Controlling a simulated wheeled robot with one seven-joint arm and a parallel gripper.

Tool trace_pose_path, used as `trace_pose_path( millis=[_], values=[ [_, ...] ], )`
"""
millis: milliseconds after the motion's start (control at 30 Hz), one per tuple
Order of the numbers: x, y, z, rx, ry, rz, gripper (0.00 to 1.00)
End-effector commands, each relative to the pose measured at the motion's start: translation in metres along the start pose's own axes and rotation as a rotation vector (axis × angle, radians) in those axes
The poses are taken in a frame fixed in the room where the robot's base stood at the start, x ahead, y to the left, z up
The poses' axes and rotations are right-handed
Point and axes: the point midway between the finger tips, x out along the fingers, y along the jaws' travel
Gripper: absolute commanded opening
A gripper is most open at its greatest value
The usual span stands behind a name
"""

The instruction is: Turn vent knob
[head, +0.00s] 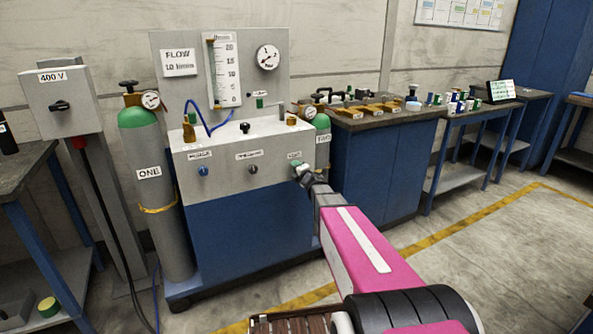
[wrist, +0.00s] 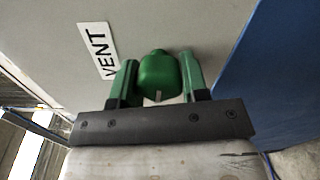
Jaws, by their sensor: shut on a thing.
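The green vent knob (wrist: 158,76) is on the front panel, beside a white label reading VENT (wrist: 98,50) in the wrist view. My gripper (wrist: 158,80) has one green finger on each side of the knob and is shut on it. A short pale mark shows on the knob's near edge. In the head view my gripper (head: 303,171) is at the right end of the panel front, and it mostly hides the knob there. The small label above it (head: 294,156) is too small to read in that view.
The panel front (head: 225,182) also carries a blue knob (head: 203,170) and a dark knob (head: 252,169). Gas cylinder ONE (head: 165,210) stands at the left, and cylinder TWO (head: 322,150) is close behind my gripper. A blue workbench (head: 375,170) stands to the right.

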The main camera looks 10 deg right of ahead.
Motion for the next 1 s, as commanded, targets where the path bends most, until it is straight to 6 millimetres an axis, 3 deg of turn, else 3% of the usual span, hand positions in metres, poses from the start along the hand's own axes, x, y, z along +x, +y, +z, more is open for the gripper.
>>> trace_pose_path(
  millis=[200, 233, 300, 733, 1000],
  values=[
    [-0.001, -0.001, -0.001, 0.000, 0.001, -0.001, 0.17],
    [-0.001, -0.001, -0.001, 0.001, 0.001, -0.001, 0.44],
    [-0.001, -0.001, -0.001, 0.001, 0.001, -0.001, 0.67],
    [-0.006, 0.000, -0.001, 0.002, 0.000, -0.001, 0.67],
    [-0.043, 0.001, -0.002, 0.002, 0.000, -0.001, 0.67]
  ],
)
